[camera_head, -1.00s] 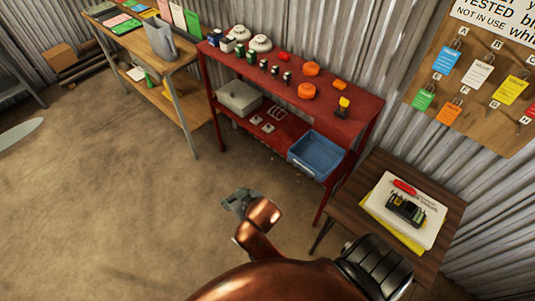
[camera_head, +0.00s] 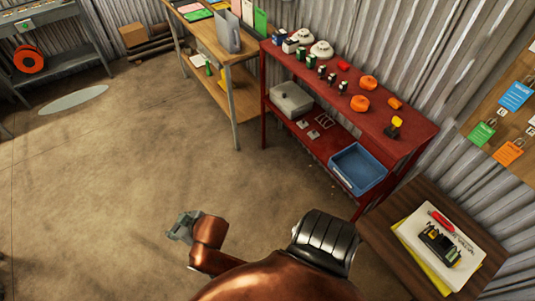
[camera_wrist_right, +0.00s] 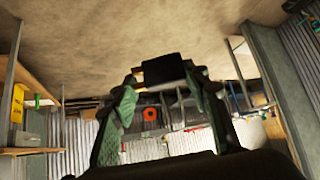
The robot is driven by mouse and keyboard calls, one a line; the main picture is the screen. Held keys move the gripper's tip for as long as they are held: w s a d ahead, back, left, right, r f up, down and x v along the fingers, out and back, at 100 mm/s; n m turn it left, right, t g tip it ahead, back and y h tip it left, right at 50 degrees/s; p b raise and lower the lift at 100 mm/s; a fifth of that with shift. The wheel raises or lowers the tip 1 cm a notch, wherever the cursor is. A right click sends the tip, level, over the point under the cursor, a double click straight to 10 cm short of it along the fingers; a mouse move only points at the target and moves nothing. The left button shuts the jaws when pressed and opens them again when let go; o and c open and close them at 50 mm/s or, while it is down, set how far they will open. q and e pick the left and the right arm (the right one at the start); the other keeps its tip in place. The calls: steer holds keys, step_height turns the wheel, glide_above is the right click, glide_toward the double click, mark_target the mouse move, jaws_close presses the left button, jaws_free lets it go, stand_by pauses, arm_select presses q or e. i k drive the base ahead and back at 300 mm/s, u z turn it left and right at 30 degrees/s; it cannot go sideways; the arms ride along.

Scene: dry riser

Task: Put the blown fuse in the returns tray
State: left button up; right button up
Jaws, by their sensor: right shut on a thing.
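My right gripper (camera_head: 180,228) is out over the open floor, well left of the red shelf unit. In the right wrist view the gripper (camera_wrist_right: 163,88) is shut on a small dark block (camera_wrist_right: 164,69), held between its green-grey fingertips. I cannot tell from its markings whether it is the blown fuse. In the head view the held block cannot be made out. A blue open tray (camera_head: 357,169) sits on the lower shelf of the red unit at its right end and looks empty; no label is readable on it. My left gripper is not in view.
The red shelf unit (camera_head: 418,139) carries small fuse-like parts, orange discs and white domes on top, and a grey box (camera_head: 291,101) below. A dark wooden table (camera_head: 395,252) with papers and a tester (camera_head: 440,245) stands at the right. The floor between is clear.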

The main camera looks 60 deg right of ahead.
mark_target(356, 172)
steer(key=k, duration=0.5)
steer(key=z, duration=1.75)
